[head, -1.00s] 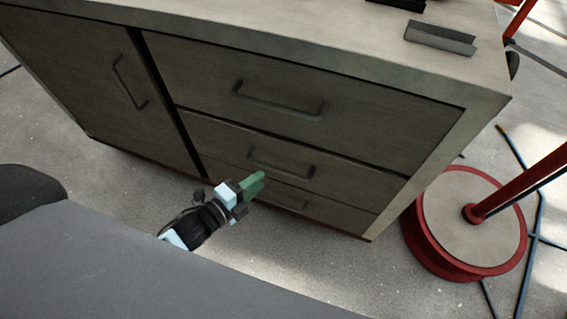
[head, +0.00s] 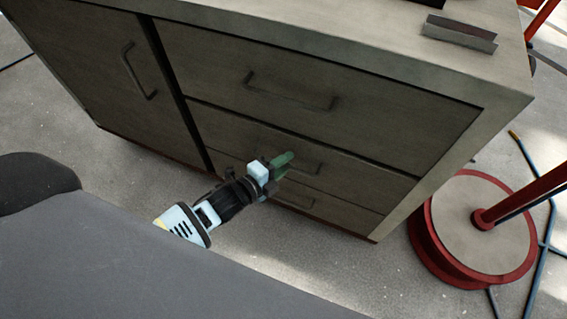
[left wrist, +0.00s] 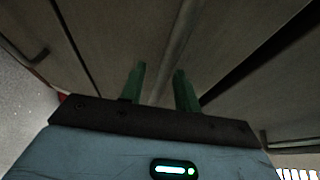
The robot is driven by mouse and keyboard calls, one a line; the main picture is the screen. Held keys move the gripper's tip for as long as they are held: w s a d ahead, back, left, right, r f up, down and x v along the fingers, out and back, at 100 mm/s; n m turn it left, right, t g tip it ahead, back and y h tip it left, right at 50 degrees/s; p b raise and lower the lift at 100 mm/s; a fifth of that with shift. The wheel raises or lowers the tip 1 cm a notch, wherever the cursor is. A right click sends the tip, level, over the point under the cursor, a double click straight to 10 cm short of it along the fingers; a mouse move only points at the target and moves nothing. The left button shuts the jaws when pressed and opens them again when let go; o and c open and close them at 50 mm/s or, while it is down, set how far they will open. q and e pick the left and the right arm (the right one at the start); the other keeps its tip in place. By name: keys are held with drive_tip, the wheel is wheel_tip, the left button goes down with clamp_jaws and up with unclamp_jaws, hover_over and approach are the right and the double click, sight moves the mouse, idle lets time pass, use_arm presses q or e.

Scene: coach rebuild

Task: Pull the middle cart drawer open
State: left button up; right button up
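The grey-brown cart has three drawers at right. The middle drawer (head: 365,187) looks shut, its front flush with the others. Its bar handle (head: 317,168) is partly hidden behind my left gripper (head: 284,163), which is at the handle's left part in the head view. In the left wrist view the green fingers of my left gripper (left wrist: 161,86) stand apart, with a pale bar (left wrist: 183,45), apparently this handle, running between them in the picture. Clear space shows beside the bar. I cannot tell whether the fingers touch it. My right gripper is not in view.
The top drawer (head: 400,130) and bottom drawer (head: 340,215) look shut, as does the door (head: 95,65) at left. A metal angle piece (head: 458,33) lies on the cart top. A red-rimmed round base (head: 475,228) with a red post stands at right. Floor in front is clear.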

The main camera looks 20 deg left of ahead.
use_arm(q)
drive_tip(key=shift+c, duration=0.3)
clamp_jaws()
drive_tip(key=s+a+p, duration=0.1)
drive_tip(key=s+p, duration=0.5)
drive_tip(key=s, duration=2.6)
